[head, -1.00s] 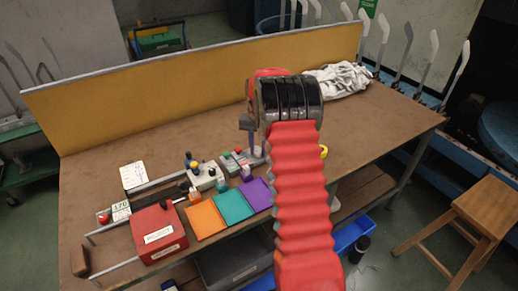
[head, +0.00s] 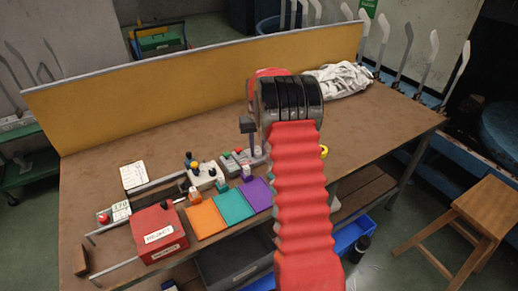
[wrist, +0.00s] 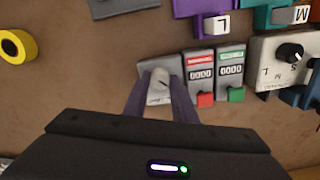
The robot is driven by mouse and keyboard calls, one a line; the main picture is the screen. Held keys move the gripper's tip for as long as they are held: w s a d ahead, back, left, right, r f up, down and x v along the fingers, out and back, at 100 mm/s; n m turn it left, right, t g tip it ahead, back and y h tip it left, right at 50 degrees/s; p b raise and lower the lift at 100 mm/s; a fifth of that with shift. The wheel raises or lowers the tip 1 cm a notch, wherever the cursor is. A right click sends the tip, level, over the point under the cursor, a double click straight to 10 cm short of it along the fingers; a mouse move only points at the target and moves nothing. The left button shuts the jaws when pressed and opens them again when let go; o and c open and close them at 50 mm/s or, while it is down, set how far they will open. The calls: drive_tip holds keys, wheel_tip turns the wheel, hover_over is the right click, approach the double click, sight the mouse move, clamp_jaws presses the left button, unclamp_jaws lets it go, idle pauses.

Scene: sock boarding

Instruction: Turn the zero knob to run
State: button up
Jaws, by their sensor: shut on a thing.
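A grey box with a pale knob (wrist: 158,84) shows in the wrist view, at the middle. A dark mark shows on the knob; its exact setting cannot be read. My gripper (wrist: 160,92) has its two dark purple fingers closed around the knob, one on each side. The fingers hide part of the box's face. In the head view my red arm and dark wrist cover much of this area. There, my gripper (head: 254,145) points down at the bench, and the knob is not clear.
Two counters with a red button (wrist: 205,99) and a green button (wrist: 236,95) stand right of the knob. A pale box with a black knob (wrist: 290,52) is farther right. A yellow ring (wrist: 15,45) lies left. A red reject box (head: 157,230) stands at the bench's front left.

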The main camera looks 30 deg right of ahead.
sight(258, 151)
drive_tip(key=o, duration=1)
drive_tip(key=shift+o, duration=0.2)
drive_tip(key=shift+r, duration=0.15)
wheel_tip(258, 151, up, 14)
drive_tip(key=shift+f, duration=0.25)
